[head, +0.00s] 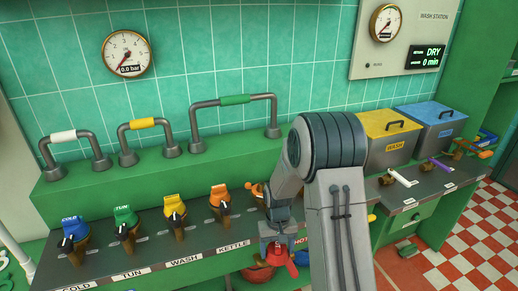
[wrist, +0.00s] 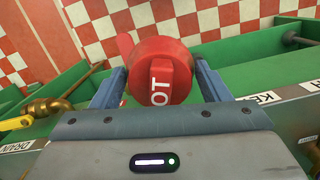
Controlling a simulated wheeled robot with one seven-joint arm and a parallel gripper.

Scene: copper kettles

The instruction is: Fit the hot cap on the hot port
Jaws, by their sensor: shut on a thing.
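The hot cap (wrist: 160,72) is a round red cap with a raised bar and white letters, of which "OT" shows in the wrist view. My gripper (wrist: 163,85) is shut on it, with one blue-grey finger on each side. In the head view the red cap (head: 279,258) hangs below my gripper (head: 276,240), in front of the counter's front edge. A red HOT label (head: 302,240) shows partly beside my arm. I cannot make out the hot port in either view; my arm covers much of that part of the counter.
Blue (head: 75,226), green (head: 125,216), yellow (head: 174,208) and orange (head: 219,194) capped fittings stand along the counter to the left. Pipe loops rise behind them. A yellow WASH bin (head: 392,145) and a blue bin (head: 432,128) stand right. In the wrist view, a brass valve (wrist: 50,107) is left.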

